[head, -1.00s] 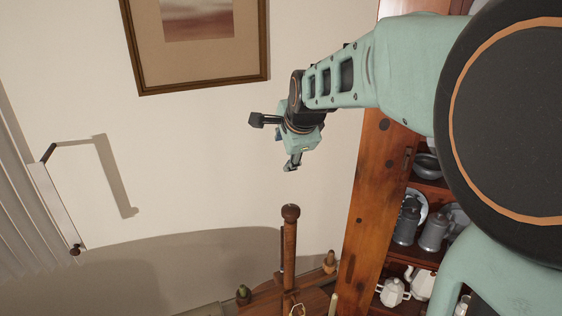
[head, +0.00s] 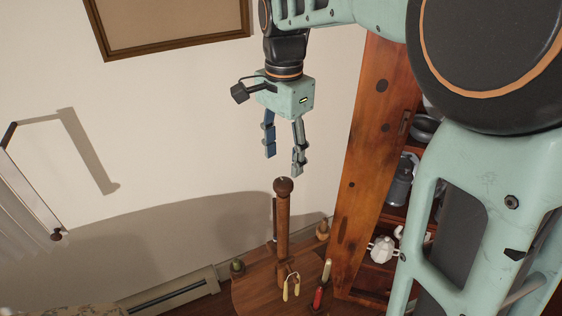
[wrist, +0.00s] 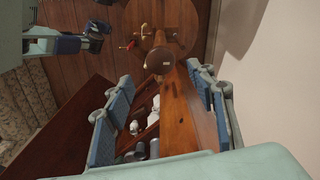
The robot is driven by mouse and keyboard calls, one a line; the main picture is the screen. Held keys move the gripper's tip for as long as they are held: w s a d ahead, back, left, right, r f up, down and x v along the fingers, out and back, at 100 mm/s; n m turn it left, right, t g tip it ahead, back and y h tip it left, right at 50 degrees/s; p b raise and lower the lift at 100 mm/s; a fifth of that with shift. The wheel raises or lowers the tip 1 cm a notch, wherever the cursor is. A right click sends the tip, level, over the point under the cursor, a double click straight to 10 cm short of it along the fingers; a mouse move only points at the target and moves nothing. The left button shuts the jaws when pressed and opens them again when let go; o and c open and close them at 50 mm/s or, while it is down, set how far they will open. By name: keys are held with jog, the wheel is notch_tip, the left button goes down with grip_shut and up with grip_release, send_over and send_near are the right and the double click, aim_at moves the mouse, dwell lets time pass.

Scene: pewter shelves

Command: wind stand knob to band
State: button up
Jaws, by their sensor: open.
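The stand is an upright brown wooden post (head: 283,228) with a rounded knob (head: 283,185) on top. In the wrist view the knob (wrist: 160,60) appears from above, with a small pale mark on it. No band can be made out clearly on the post or knob. My gripper (head: 284,163) points down, open and empty, with its fingertips a little above the knob and apart from it. In the wrist view the two blue-padded fingers (wrist: 160,77) stand wide apart, and the knob shows just beyond their tips, between them.
The post stands on a round wooden base (head: 255,290) with small coloured items around it, including a red-handled one (head: 318,297). A wooden cabinet (head: 370,150) with pewter pots and a white teapot (head: 382,249) stands close on the right. A picture frame (head: 170,25) hangs behind.

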aim_at(283, 181)
notch_tip(283, 181, down, 7)
jog(key=shift+r, duration=0.2)
jog(key=c, duration=1.2)
jog(key=shift+o, duration=0.2)
jog(key=shift+n, duration=0.3)
